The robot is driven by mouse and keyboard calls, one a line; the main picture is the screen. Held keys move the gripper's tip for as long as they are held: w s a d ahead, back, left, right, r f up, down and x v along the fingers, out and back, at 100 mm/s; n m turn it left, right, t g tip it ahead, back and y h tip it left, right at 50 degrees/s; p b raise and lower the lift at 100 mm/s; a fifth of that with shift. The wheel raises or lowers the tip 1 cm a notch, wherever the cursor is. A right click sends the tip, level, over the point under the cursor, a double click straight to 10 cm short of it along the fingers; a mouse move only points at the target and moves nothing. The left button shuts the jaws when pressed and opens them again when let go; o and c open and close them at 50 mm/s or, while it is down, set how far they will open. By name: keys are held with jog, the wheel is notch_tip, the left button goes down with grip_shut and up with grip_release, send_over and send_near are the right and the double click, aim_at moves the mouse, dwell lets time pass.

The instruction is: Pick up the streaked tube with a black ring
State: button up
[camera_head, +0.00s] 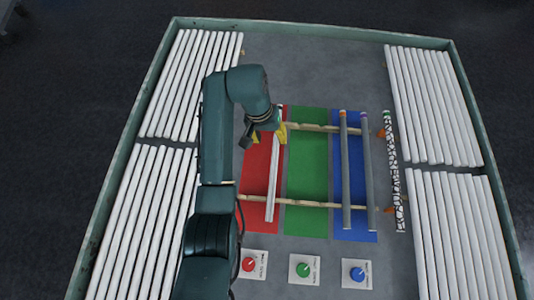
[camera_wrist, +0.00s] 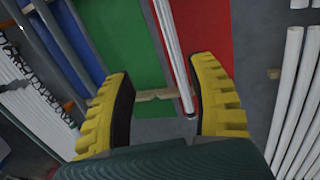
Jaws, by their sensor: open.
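A pale tube with faint lengthwise streaks (camera_head: 272,185) lies over the red strip, across two wooden rails. It also shows in the wrist view (camera_wrist: 173,52), its near end between my fingers. Something dark shows at that end, but I cannot tell whether it is a black ring. A tube with bold black-and-white patches (camera_head: 395,175) lies right of the blue strip; it shows at the left in the wrist view (camera_wrist: 42,83). My gripper (camera_head: 267,138) is open, its yellow fingers on either side of the pale tube's far end. In the wrist view the gripper (camera_wrist: 166,68) holds nothing.
Two grey tubes (camera_head: 346,175) (camera_head: 368,175) lie over the blue strip. The green strip (camera_head: 306,165) is bare apart from the rails (camera_head: 310,204). White tubes (camera_head: 420,105) fill both sides of the tray.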

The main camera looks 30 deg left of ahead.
jog(key=a+f, duration=0.2)
jog(key=b, duration=0.3)
send_near(274, 158)
jog(key=shift+n, duration=0.3)
jog(key=f, duration=0.5)
jog(key=shift+s+d, duration=0.35)
jog(key=shift+d, duration=0.05)
jog(key=f, duration=0.1)
jog(key=d+f+b, duration=0.1)
jog(key=f, duration=0.1)
jog(key=w+f, duration=0.1)
jog(key=f, duration=0.1)
jog(key=shift+w+d+f+b, duration=0.1)
jog(key=shift+d+f+b, duration=0.1)
jog(key=shift+b, duration=0.15)
jog(key=shift+o, duration=0.2)
grip_shut()
